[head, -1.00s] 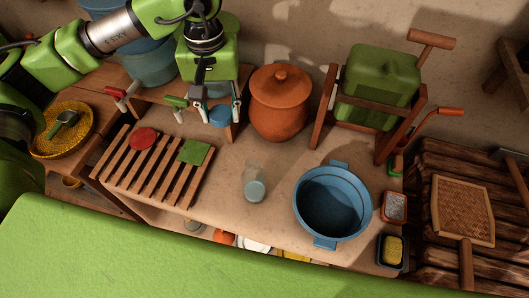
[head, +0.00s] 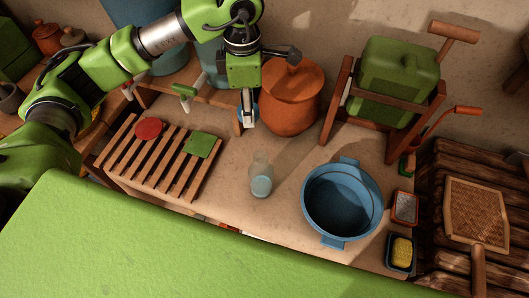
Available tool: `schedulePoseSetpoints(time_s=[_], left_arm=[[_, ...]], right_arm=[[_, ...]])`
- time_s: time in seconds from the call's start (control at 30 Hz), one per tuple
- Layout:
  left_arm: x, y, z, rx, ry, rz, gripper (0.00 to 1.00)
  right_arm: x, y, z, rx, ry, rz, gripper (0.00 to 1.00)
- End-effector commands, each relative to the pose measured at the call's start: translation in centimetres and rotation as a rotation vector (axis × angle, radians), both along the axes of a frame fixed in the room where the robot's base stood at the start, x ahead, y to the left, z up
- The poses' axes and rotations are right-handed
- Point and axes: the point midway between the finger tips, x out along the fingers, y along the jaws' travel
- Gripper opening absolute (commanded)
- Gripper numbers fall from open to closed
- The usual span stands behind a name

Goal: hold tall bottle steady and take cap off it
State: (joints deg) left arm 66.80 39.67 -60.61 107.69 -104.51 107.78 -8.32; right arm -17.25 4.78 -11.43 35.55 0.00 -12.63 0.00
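A clear glass bottle (head: 261,180) stands on the clay counter, between the slatted rack and the blue basin. I see it from above, and its cap cannot be made out clearly. My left gripper (head: 248,110) is above the counter, behind and slightly left of the bottle, in front of the orange clay pot. It points down and is apart from the bottle. I see it side-on, so I cannot tell how far its fingers are spread. Nothing clearly shows in its grasp. My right gripper is not in view.
A blue basin (head: 341,201) stands close to the right of the bottle. A slatted wooden rack (head: 177,176) with a red disc and green square lies left. An orange lidded pot (head: 292,97) stands behind. Counter beside the bottle is bare.

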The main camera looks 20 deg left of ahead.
Motion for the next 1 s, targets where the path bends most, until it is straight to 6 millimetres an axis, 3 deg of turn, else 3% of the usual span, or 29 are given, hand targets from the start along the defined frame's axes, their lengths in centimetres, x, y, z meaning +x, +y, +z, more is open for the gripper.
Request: schedulePoseSetpoints(time_s=[1.0], left_arm=[[0.9, -1.3, -6.5, -0.028, 0.009, 1.751, 0.11]], right_arm=[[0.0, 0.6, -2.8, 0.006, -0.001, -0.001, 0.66]])
